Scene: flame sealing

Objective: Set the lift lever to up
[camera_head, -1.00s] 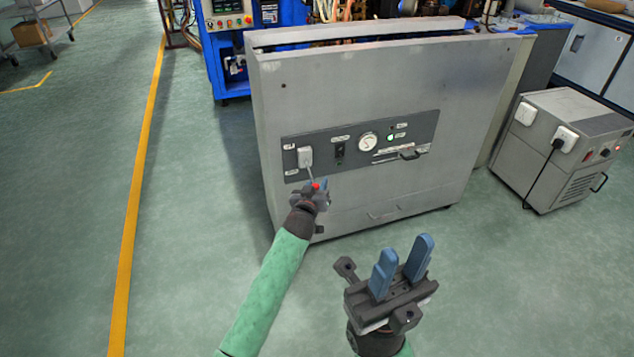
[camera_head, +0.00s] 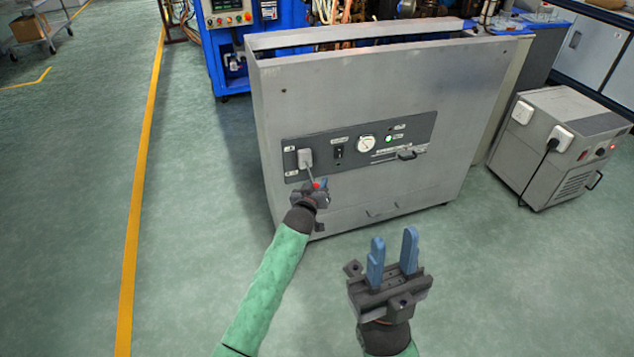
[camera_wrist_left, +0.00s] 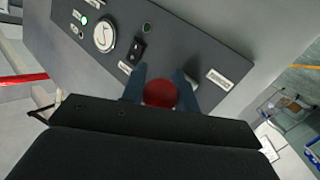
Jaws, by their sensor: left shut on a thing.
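My left gripper (camera_head: 318,187) is at the knob. In the left wrist view the red knob (camera_wrist_left: 160,93) sits between the blue fingers of my left gripper (camera_wrist_left: 160,88), which are shut on it. My right gripper (camera_head: 393,255) is open and empty, in front of the cabinet.
A grey box unit (camera_head: 550,165) with a cable stands at the right.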

